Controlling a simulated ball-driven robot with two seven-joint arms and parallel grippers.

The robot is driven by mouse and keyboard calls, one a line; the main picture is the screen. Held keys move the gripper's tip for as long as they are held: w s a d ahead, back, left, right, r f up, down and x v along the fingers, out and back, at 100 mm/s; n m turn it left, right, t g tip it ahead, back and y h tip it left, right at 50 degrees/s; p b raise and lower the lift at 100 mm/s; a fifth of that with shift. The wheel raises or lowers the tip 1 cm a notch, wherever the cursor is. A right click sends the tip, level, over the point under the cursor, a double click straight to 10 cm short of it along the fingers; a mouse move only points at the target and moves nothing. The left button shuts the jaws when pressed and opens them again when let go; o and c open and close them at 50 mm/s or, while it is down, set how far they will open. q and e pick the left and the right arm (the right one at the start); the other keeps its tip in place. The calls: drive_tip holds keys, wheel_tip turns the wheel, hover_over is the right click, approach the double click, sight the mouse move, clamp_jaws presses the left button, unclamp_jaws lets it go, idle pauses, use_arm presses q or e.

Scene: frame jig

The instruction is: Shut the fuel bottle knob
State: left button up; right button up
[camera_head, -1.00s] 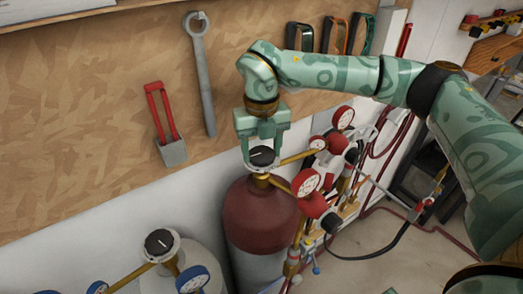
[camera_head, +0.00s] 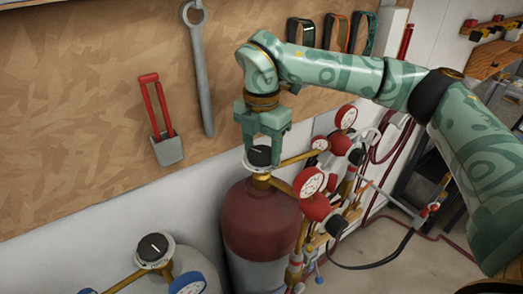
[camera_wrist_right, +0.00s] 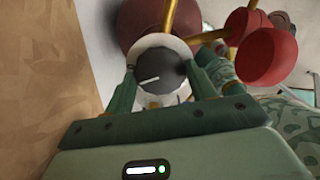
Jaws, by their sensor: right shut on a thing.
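The dark red fuel bottle (camera_head: 262,222) stands below the wooden board, with a brass valve and a round black knob (camera_head: 259,156) on top. My right gripper (camera_head: 264,150) comes down over this knob from above, its fingers on either side of it. In the right wrist view the black knob (camera_wrist_right: 158,75), with a white line on its top, sits between the fingers of my right gripper (camera_wrist_right: 165,82), which is shut on it. The white line lies close to level, tilted slightly. My left gripper is not in view.
A second, pale bottle with a black knob (camera_head: 153,247) and blue gauges (camera_head: 187,284) stands at lower left. Red gauges (camera_head: 309,183) and hoses (camera_head: 385,264) crowd the right side. A wrench (camera_head: 199,70) and a red-handled tool (camera_head: 160,125) hang on the board.

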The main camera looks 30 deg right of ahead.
sight(262, 152)
drive_tip(key=m+b, duration=0.1)
drive_tip(key=m, duration=0.4)
drive_tip(key=shift+r+b, duration=0.1)
drive_tip(key=shift+b, duration=0.3)
drive_tip(key=shift+m, duration=0.3)
drive_tip(key=o, duration=1)
wheel_tip(262, 152, up, 16)
drive_tip(key=shift+r+p, duration=0.15)
drive_tip(key=shift+p, duration=0.15)
